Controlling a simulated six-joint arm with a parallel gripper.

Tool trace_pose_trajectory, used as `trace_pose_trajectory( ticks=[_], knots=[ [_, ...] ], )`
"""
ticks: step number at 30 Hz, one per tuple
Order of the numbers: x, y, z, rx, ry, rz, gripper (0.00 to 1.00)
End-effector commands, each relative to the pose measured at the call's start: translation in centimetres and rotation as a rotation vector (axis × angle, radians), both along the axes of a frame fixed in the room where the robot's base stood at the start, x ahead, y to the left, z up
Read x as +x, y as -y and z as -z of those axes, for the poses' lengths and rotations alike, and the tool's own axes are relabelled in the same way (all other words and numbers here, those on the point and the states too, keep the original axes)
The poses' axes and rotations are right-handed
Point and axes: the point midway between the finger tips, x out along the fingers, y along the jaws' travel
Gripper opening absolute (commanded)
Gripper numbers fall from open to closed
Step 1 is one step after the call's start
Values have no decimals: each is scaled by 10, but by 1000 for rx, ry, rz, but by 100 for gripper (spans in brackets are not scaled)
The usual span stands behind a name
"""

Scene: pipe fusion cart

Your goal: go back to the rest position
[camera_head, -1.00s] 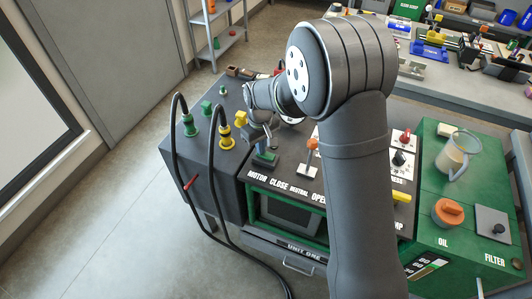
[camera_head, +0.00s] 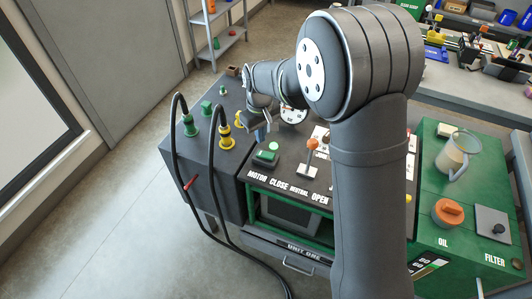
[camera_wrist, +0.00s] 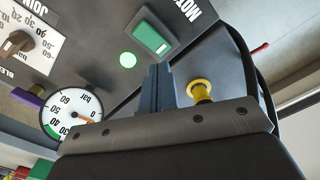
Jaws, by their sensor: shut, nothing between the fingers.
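My gripper (camera_head: 260,132) is above the back left of the cart's control panel in the head view, partly hidden by my wrist. In the wrist view its two fingers (camera_wrist: 156,88) are together with nothing between them. The green motor switch (camera_head: 265,158) is in front of the gripper and clear of it; it also shows in the wrist view (camera_wrist: 151,37). A round green lamp (camera_wrist: 127,60) beside the switch looks bright.
A yellow fitting (camera_head: 226,138) and a green fitting (camera_head: 189,126) with black hoses stand on the dark box at left. A lever with an orange knob (camera_head: 311,145) rises from the panel. A pressure gauge (camera_wrist: 72,114) lies near the fingers in the wrist view.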

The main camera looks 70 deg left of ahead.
Motion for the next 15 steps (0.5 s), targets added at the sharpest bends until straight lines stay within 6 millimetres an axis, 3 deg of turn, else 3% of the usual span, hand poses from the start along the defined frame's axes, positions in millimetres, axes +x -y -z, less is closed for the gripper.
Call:
trace_pose_trajectory(
  ticks=[6, 15],
  knots=[
    [0, 0, -13, 0, 0, 0, 0],
    [0, 0, -13, 0, 0, 0, 0]
  ],
)
